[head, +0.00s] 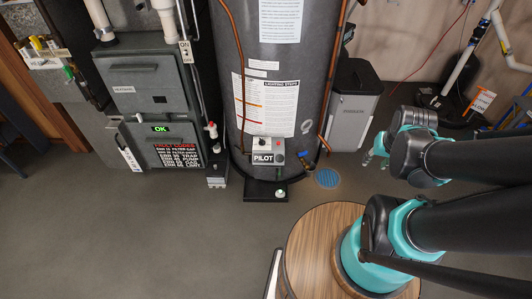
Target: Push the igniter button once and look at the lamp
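The control box (268,150) is on the lower front of the grey tank heater (281,70), with a round knob (261,142) and a "PILOT" label (263,158). A small reddish spot (279,158) on the box's right side may be the igniter button; it is too small to be sure. I cannot make out which part is the lamp or whether it is lit. My gripper (376,160) is to the right of the control box, apart from it. Its small teal tips look spread, with nothing seen between them.
A furnace cabinet (150,95) with a green "OK" display (160,128) stands left of the heater. A grey bin (352,100) is behind, at right. A blue round floor grate (327,178) lies near the heater.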

